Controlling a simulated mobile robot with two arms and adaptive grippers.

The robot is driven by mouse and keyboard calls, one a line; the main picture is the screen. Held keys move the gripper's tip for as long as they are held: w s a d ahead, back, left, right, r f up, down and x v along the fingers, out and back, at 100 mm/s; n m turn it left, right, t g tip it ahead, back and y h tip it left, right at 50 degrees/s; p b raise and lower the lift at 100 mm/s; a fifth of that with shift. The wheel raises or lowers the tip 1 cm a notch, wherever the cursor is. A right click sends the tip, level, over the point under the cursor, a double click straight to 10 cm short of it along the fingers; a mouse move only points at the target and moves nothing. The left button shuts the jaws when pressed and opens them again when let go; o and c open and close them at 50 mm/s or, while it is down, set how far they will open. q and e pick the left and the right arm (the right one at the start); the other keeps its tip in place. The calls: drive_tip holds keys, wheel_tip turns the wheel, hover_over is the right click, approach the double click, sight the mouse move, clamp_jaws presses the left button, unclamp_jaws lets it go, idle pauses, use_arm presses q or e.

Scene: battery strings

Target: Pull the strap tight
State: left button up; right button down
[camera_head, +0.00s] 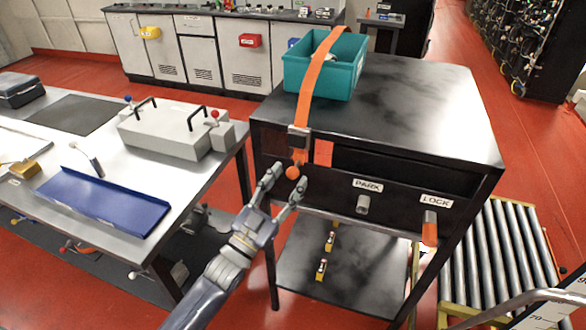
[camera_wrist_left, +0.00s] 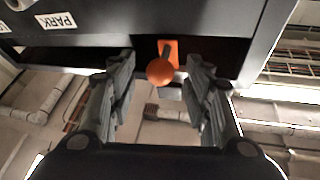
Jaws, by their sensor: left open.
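An orange strap (camera_head: 316,82) runs over the teal bin (camera_head: 294,72) on the black cart and down to a grey buckle (camera_head: 299,139) at the cart's front edge. An orange ball (camera_head: 292,172) hangs below the buckle; it also shows in the left wrist view (camera_wrist_left: 160,71) against an orange strip (camera_wrist_left: 169,50). My left gripper (camera_head: 288,181) is open at the ball. In the left wrist view its fingers (camera_wrist_left: 160,66) stand on both sides of the ball with gaps. My right gripper is not in view.
The black cart (camera_head: 420,95) has PARK (camera_head: 367,185) and LOCK (camera_head: 436,200) labels; an orange-ended handle (camera_head: 430,230) is below LOCK. A table (camera_head: 215,160) with a blue tray (camera_head: 100,203) and grey box (camera_head: 160,132) stands left. A roller conveyor (camera_head: 490,260) is right.

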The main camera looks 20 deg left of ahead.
use_arm(q)
drive_tip(key=shift+x, duration=1.4)
clamp_jaws()
wheel_tip(320, 180, down, 8)
drive_tip(key=b, duration=0.5)
drive_tip(key=shift+r, duration=0.2)
unclamp_jaws()
